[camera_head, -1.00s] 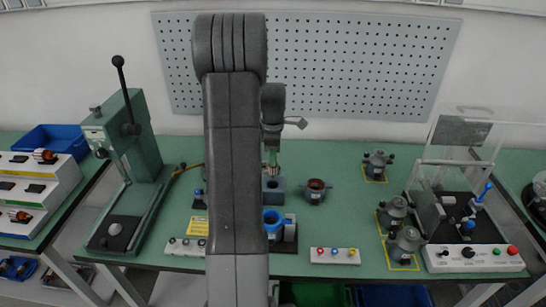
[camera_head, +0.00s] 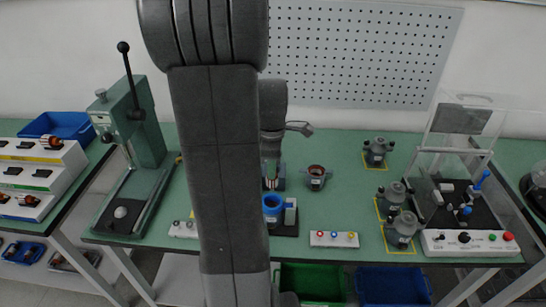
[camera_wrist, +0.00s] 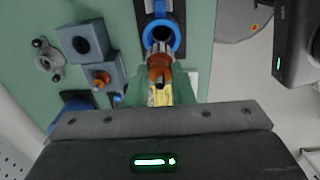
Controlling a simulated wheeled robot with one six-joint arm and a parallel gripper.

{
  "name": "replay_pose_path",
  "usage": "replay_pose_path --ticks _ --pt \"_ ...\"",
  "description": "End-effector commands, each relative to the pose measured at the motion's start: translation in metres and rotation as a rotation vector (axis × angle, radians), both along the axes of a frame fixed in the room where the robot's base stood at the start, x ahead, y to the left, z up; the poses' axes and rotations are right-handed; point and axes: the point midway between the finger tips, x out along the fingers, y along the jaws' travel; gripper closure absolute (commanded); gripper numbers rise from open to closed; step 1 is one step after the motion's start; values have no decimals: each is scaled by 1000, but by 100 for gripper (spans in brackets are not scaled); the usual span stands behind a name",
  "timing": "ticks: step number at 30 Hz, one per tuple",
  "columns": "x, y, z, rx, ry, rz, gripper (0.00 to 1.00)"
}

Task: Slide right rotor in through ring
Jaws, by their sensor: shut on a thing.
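My gripper (camera_wrist: 163,92), with green fingers, is shut on a rotor (camera_wrist: 158,68) with a copper-coloured end, a thin shaft and a yellow band. The rotor points toward the blue ring (camera_wrist: 176,37) in the wrist view. Its tip appears close to the ring's dark opening; I cannot tell whether it is inside. In the head view the blue ring (camera_head: 272,203) stands on a dark base, and my gripper (camera_head: 270,180) is just behind it, partly hidden by my arm. Another copper-topped part (camera_wrist: 101,79) sits in a blue-grey block (camera_wrist: 115,70) beside the gripper.
A second holed block (camera_wrist: 80,38) and a grey eared housing (camera_wrist: 45,62) lie left in the wrist view. In the head view, a button box (camera_head: 334,239) is in front, several grey housings (camera_head: 402,230) are right, and a green press (camera_head: 140,130) is left.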

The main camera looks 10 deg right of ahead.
Motion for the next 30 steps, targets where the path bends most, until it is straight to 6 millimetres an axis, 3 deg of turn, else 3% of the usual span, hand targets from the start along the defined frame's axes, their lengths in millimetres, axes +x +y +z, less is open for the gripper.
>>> replay_pose_path --ticks 5,19,30 --pt "-4 1 -5 -1 -2 0 93" --pt "-4 1 -46 0 0 0 93" --pt "-4 1 -49 0 -1 0 93"
